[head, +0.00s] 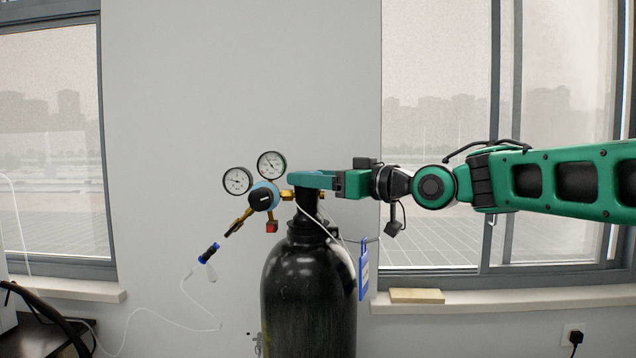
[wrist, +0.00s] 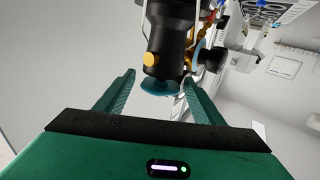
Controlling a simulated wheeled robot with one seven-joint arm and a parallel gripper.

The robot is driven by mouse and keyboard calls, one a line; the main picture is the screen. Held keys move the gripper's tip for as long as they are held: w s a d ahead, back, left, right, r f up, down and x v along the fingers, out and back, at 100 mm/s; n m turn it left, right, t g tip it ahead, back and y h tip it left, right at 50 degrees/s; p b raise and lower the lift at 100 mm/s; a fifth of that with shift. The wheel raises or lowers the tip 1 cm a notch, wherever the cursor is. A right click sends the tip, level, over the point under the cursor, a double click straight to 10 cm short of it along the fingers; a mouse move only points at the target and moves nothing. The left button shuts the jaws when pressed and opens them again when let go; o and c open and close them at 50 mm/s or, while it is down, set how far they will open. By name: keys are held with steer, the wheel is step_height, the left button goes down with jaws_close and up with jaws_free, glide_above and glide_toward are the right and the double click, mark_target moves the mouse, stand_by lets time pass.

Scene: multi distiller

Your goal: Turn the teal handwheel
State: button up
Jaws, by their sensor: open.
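The teal handwheel (wrist: 160,87) shows in the wrist view as a thin disc at the end of the black cylinder neck, which has a yellow round fitting. My gripper (wrist: 159,76) is open, with one finger on each side of the wheel. There appears to be a gap to each finger; I see no clear contact. In the head view my gripper (head: 308,180) lies level across the top of the black gas cylinder (head: 308,295), and its fingers hide the handwheel.
A regulator with a blue-faced body (head: 263,197) and two gauges (head: 238,181) projects to the left of the cylinder top. A blue tag (head: 364,272) hangs at the cylinder's right. A thin hose runs at lower left. A yellowish block (head: 417,296) lies on the right windowsill.

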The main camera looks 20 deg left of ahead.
steer(key=c, duration=0.9)
steer(key=shift+o, duration=0.2)
steer(key=shift+m+t+h, duration=0.3)
steer(key=shift+m+t, duration=0.1)
steer(key=shift+t, duration=0.2)
steer(key=shift+s+a+m+t+h, duration=0.1)
steer(key=shift+s+m+t+h, duration=0.1)
steer(key=shift+m+t+h, duration=0.6)
steer(key=shift+s+a+m+t+h, duration=0.15)
steer(key=shift+m+t+h, duration=0.25)
steer(key=shift+m+t, duration=0.65)
steer(key=shift+m+t+h, duration=0.55)
steer(key=shift+t+h, duration=0.25)
steer(key=shift+t, duration=0.45)
steer(key=shift+m+t+h, duration=0.4)
steer(key=shift+h, duration=0.1)
